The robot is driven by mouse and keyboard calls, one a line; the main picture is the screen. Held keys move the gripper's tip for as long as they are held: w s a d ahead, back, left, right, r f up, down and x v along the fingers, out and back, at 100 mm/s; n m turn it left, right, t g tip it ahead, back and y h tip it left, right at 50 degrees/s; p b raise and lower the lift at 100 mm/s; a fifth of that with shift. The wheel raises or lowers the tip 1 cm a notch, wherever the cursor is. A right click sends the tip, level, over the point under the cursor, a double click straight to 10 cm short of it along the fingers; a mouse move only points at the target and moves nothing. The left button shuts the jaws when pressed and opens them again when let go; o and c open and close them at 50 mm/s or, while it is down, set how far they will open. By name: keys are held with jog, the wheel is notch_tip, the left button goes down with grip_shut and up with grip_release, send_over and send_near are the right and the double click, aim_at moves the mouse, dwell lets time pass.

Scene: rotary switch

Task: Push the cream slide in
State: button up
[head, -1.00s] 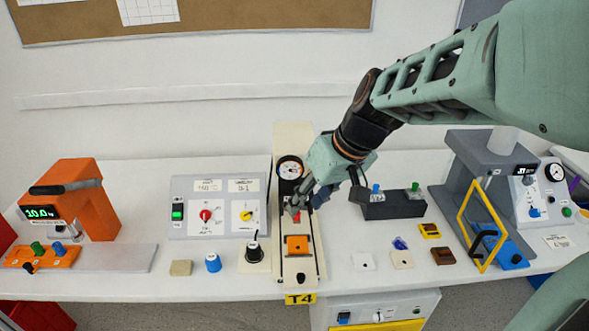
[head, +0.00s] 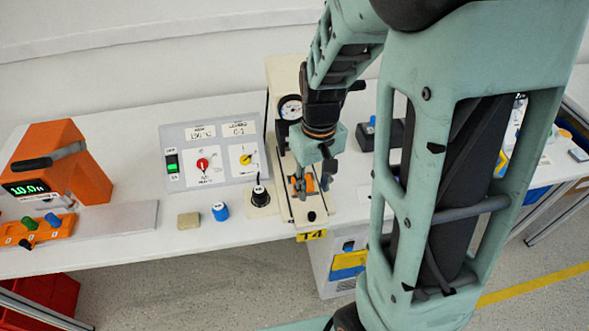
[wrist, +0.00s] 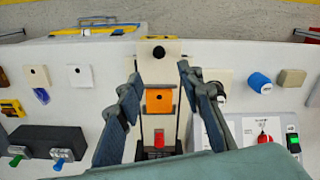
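The cream slide (wrist: 160,70) sits at the front of the cream T4 station, with a black knob (wrist: 158,52) on its outer end. The knob also shows in the head view (head: 311,216). An orange block (wrist: 159,101) with a dark hole lies on the slide's track, and a red piece (wrist: 159,140) lies further in. My gripper (wrist: 157,72) points down over the station. Its fingers are apart, one on each side of the track, with nothing held between them. In the head view my gripper (head: 301,188) partly hides the orange block. Whether the fingers touch anything cannot be told.
My arm hides much of the right side.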

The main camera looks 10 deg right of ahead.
aim_at(312, 214)
notch_tip(312, 214, down, 11)
jog(key=shift+s+b, duration=0.1)
jog(key=shift+b, duration=0.3)
jog(key=shift+c, duration=0.6)
grip_shut()
